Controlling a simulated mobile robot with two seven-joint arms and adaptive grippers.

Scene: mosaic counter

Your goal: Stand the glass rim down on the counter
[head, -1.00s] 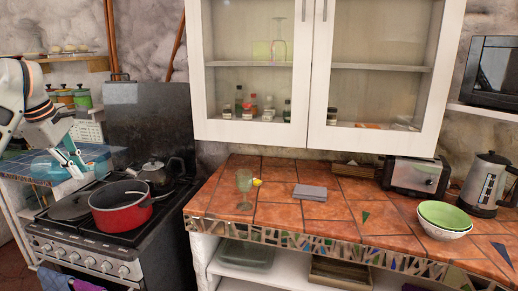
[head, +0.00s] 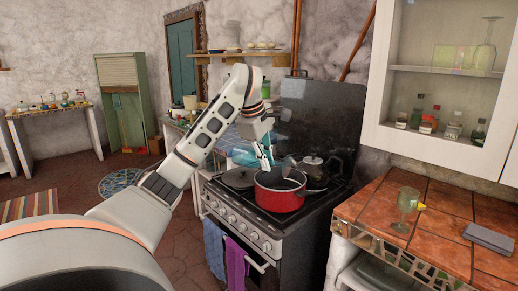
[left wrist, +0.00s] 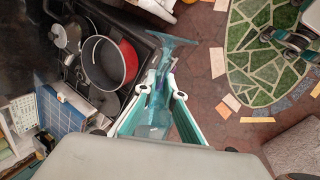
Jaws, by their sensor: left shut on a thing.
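My left gripper (head: 267,157) is above and behind the red pot in the head view. In the left wrist view the gripper (left wrist: 164,86) is shut on a teal see-through glass (left wrist: 172,43). Its narrow stem passes between the fingertips, and a flared end sticks out beyond them. A wider clear part lies between the fingers toward my palm. I cannot tell surely which end is the rim. My right gripper is not in view.
A greenish goblet with a yellow piece (head: 406,207) stands on the tiled counter (head: 440,222), beside a grey folded cloth (head: 488,238). The stove bears the red pot (head: 279,193) and a dark kettle (head: 311,167). A glass-fronted cabinet (head: 371,110) hangs above the counter.

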